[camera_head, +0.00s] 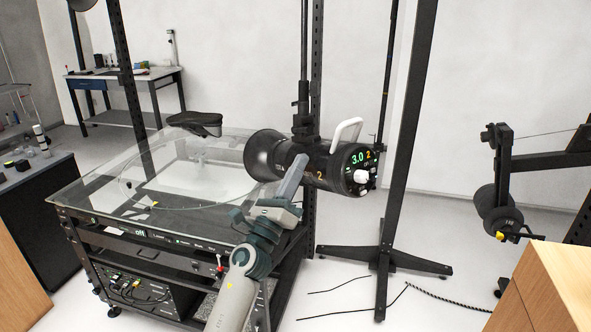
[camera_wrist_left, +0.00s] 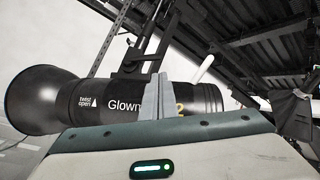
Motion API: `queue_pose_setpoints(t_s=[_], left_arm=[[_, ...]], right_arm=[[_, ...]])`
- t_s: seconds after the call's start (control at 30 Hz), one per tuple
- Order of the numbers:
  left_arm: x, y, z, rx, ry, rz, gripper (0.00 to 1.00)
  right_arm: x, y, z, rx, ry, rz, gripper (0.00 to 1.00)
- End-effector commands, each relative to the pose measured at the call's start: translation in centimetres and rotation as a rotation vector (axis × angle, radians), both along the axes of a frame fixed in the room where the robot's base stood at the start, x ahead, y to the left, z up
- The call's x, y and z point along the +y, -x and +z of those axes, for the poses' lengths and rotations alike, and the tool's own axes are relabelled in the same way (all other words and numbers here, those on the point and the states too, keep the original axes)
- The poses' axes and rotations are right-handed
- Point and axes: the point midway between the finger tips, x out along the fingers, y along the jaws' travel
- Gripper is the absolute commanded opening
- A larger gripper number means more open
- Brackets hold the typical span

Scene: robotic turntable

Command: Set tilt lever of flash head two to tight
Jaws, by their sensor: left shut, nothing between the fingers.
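Flash head two (camera_head: 318,165) is a black cylinder with a reflector at its left end and a lit panel reading 3.0 and 2 at its right end. It hangs from a black bracket (camera_head: 301,112) on a vertical pole. A white handle (camera_head: 346,134) rises from its top. I cannot make out the tilt lever clearly. In the left wrist view the fingers (camera_wrist_left: 158,92) stand in front of the body (camera_wrist_left: 92,102); contact is unclear. My right gripper is not visible.
The glass-topped turntable (camera_head: 100,185) on a black equipment rack lies left of and below the head. A black stand (camera_head: 385,230) is just right.

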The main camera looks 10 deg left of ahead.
Motion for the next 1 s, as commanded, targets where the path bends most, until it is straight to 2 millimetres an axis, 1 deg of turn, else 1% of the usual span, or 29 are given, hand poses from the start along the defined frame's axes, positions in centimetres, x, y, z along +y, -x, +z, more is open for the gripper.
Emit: queue_pose_setpoints(t_s=[0.03,0.1,0.3,0.43,0.63,0.9,1.0], left_arm=[[-0.2,-0.7,0.8,-0.001,0.003,0.0,0.0],[-0.5,-1.5,1.5,-0.001,0.002,-0.001,0.0],[-1.2,-3.8,3.0,0.0,0.003,-0.001,0.0],[-1.5,-4.8,3.6,0.0,0.001,-0.001,0.0],[-1.7,-5.4,4.0,0.0,0.001,-0.001,0.0],[-1.7,-5.4,3.9,0.0,0.001,-0.001,0.0],[-1.5,-5.3,4.3,-0.001,-0.002,0.0,0.0]], right_arm=[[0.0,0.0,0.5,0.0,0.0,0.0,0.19],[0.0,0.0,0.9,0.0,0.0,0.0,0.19],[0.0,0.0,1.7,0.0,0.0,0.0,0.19],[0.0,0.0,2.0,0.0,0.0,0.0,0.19],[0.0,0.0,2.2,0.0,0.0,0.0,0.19],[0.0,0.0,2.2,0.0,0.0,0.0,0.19],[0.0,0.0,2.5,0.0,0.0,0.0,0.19]])
